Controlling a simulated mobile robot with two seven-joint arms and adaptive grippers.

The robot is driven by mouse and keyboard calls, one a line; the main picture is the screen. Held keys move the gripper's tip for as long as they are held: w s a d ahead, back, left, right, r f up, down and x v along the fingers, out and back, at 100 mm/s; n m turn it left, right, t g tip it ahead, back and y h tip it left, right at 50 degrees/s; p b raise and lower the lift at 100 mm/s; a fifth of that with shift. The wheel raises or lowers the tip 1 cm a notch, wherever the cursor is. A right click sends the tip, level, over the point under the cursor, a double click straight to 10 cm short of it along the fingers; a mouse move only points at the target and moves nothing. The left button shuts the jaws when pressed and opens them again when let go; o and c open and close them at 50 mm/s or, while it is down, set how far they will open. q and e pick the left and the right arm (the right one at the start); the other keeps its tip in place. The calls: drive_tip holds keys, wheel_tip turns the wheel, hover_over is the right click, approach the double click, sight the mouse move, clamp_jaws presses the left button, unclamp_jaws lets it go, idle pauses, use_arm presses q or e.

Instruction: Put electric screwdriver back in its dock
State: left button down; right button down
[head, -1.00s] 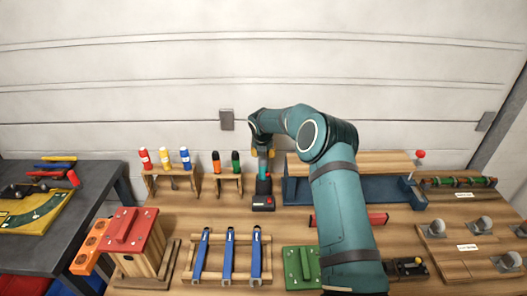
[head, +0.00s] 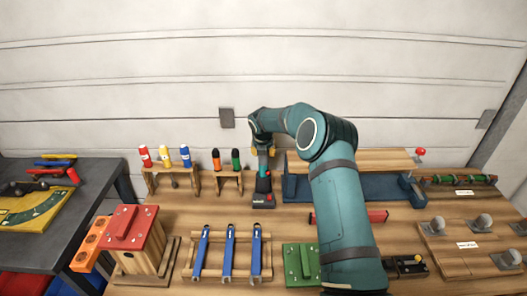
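The electric screwdriver (head: 263,184) is a small dark and teal upright tool with a red detail, towards the back of the bench in the head view. Its dark lower end (head: 263,200) meets the bench, and I cannot tell there where the tool ends and a dock begins. My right arm reaches over from the lower right, and my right gripper (head: 262,154) points down directly above the screwdriver, touching or nearly touching its top. Its fingers are too small and hidden to show whether they grip. My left gripper is not in view.
A blue vise-like unit (head: 300,190) with a wooden board stands close to the right. A dark side table (head: 95,200) is at left.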

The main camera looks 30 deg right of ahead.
drive_tip(key=shift+f, duration=0.15)
idle(0.3)
drive_tip(key=shift+c, duration=0.7)
unclamp_jaws()
drive_tip(key=shift+f, duration=0.1)
drive_tip(key=shift+r+p, duration=2.65)
drive_tip(key=shift+r, duration=0.95)
drive_tip(key=shift+s+f, duration=0.1)
drive_tip(key=shift+f, duration=0.05)
